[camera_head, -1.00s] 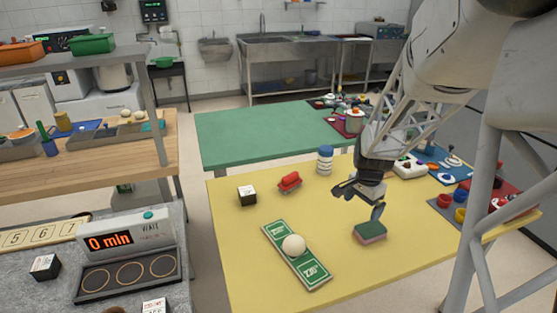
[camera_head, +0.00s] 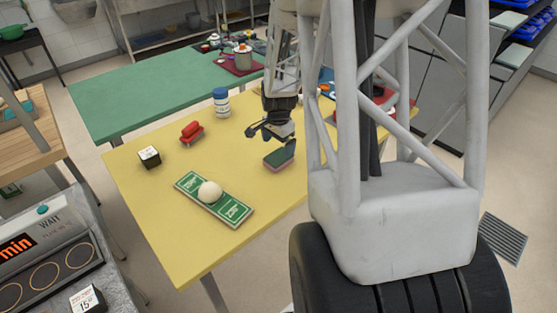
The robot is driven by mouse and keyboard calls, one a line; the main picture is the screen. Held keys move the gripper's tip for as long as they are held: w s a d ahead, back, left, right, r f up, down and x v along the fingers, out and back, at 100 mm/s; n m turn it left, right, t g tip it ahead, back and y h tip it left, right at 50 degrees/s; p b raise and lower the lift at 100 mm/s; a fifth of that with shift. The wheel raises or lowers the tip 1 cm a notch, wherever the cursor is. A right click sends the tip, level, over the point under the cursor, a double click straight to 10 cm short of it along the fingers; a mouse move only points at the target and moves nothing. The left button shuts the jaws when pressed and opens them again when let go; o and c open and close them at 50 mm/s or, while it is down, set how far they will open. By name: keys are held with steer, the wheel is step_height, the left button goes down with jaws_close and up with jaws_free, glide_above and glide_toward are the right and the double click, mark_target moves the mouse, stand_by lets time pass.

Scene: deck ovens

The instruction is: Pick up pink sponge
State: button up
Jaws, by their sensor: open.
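The pink sponge (camera_head: 281,158) lies on the yellow table, near its right side. It has a dark green upper face and a pink lower edge. My gripper (camera_head: 269,138) is just above and behind the sponge, with its fingers spread apart and nothing between them. One finger reaches down close to the sponge's far edge. I cannot tell whether it touches.
A green board (camera_head: 234,212) with a white ball (camera_head: 210,192) lies left of the sponge. A red object (camera_head: 192,132), a dark box with a white top (camera_head: 149,156) and a blue-and-white bottle (camera_head: 221,101) stand farther back. The table's front is clear.

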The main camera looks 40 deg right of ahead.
mark_target(279, 156)
steer(key=shift+f, duration=0.6)
steer(key=shift+s+f, duration=0.1)
steer(key=shift+f, duration=2.5)
steer(key=c, duration=1)
